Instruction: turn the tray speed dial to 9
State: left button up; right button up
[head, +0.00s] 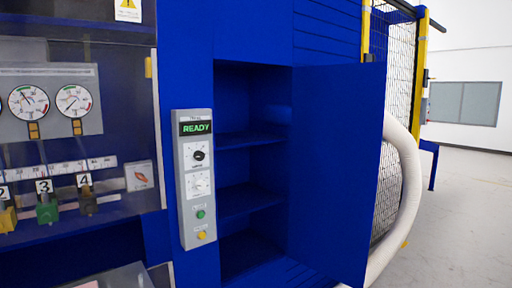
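A narrow grey control panel (194,215) is fixed upright on the blue machine front, left of an open cabinet. Its top display (195,128) reads READY in green. Below it is a dial with a black knob (199,156) on a white scale. A second white dial (199,184) sits under that. Their labels and numbers are too small to read, so I cannot tell which is the tray speed dial or its setting. A green button (200,214) and a yellow button (202,235) are lower on the panel. Neither of my grippers is in view.
A blue cabinet door (338,170) stands open to the right of empty shelves (248,201). A clear cover with gauges (29,102) and numbered valves (47,207) is at left. A white hose (410,190) and mesh guard are at right, with open floor (465,210) beyond.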

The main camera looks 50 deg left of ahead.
aim_at(199, 156)
jog(key=i, duration=0.85)
jog(key=u, duration=3.15)
